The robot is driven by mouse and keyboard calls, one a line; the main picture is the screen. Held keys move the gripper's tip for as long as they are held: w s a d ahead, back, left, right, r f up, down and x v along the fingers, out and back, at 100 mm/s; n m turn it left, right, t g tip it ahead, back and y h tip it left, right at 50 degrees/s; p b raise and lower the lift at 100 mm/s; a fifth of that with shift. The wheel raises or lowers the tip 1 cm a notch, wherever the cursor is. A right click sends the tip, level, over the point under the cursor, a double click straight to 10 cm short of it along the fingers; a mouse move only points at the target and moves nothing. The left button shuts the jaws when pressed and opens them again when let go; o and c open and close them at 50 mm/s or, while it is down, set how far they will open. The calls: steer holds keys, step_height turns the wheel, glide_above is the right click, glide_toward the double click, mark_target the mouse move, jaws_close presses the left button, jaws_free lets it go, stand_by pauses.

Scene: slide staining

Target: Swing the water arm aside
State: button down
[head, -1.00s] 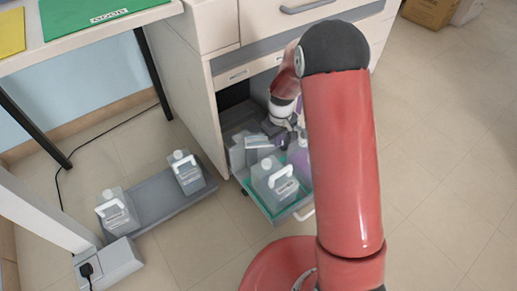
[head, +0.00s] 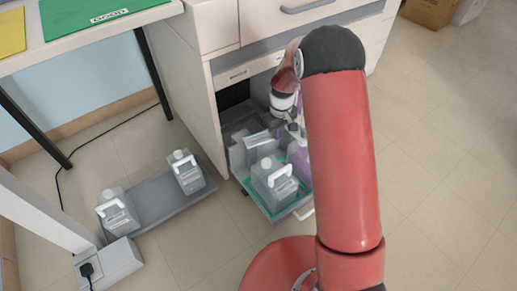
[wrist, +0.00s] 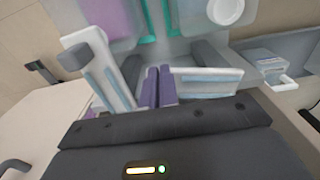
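I cannot make out a water arm in either view. My gripper is low at the open cabinet, mostly behind my red arm in the head view. In the wrist view my gripper (wrist: 158,87) shows its two purple fingers side by side, with nothing clear between them. Pale pieces with light-blue strips lie on either side of the fingers; I cannot tell what they are. Beyond the fingers are a purple container (wrist: 112,18) and a white-capped container (wrist: 226,11).
A pulled-out drawer (head: 270,211) holds a grey jug (head: 271,184) and pale boxes (head: 257,145). Two jugs (head: 186,172) (head: 117,212) stand on a grey floor tray (head: 147,196) at left. The cabinet (head: 190,75) rises behind.

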steer(key=shift+s+d+f, duration=0.15)
steer(key=shift+s+f, duration=0.05)
steer(key=shift+f, duration=0.4)
steer(key=shift+w+a, duration=0.3)
steer(key=shift+w, duration=0.35)
steer(key=shift+w+a+r+p, duration=0.15)
steer(key=shift+r+p, duration=1.1)
steer(key=shift+r, duration=0.75)
steer(key=shift+r+p, duration=1.3)
steer(key=shift+r, duration=0.95)
